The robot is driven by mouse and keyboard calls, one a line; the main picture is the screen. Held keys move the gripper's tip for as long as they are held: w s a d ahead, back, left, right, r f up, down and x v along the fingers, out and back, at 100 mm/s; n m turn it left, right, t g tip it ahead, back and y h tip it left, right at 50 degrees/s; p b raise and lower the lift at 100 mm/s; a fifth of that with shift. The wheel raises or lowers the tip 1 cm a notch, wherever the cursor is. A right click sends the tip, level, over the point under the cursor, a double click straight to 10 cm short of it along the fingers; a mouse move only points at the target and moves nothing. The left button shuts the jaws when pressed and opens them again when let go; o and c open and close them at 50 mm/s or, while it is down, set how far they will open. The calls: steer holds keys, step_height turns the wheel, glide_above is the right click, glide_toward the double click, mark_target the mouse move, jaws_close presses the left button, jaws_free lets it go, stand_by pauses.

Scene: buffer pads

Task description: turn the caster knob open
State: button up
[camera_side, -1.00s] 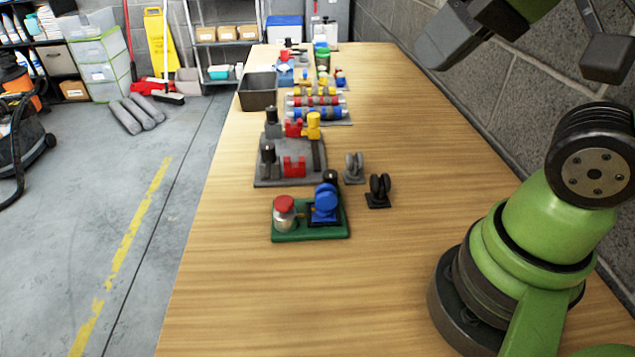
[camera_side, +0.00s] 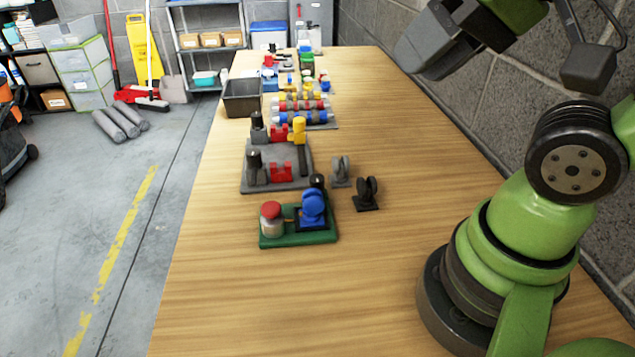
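A green base plate (camera_side: 290,240) lies on the wooden table. It carries a jar with a red cap (camera_side: 271,212) and a blue wheel-like caster part (camera_side: 313,206) in a dark frame, with a black round knob (camera_side: 318,182) behind it. Which part is the caster knob, I cannot say for certain. A black caster (camera_side: 366,193) and a grey caster (camera_side: 341,171) stand upright to its right. My gripper (camera_side: 432,50) is high at the top right, well away from the green plate and touching nothing on the table. Its fingers cannot be made out clearly.
A grey plate (camera_side: 246,180) with red, yellow and dark parts sits behind the green one. Farther back are red and blue rollers (camera_side: 302,117), a dark bin (camera_side: 242,97) and several small items. The table's front and middle right are clear. A block wall runs along the right.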

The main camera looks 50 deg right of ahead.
steer(key=o, duration=0.4)
steer(key=w+m, duration=0.1)
steer(key=w, duration=0.1)
steer(key=w+d+g, duration=0.1)
steer(key=w+f+m+g, duration=0.1)
steer(key=w, duration=0.1)
steer(key=shift+w+d+m+h, duration=0.15)
steer(key=shift+w+m+h, duration=0.15)
steer(key=shift+w, duration=0.05)
steer(key=shift+o, duration=0.2)
steer(key=m+g+h, duration=0.1)
steer(key=m+g, duration=0.4)
steer(key=m, duration=0.3)
glide_above(317, 178)
step_height(317, 178, down, 18)
steer(key=shift+r, duration=0.1)
step_height(317, 178, down, 10)
steer(key=shift+f, duration=0.15)
steer(key=shift+c, duration=0.5)
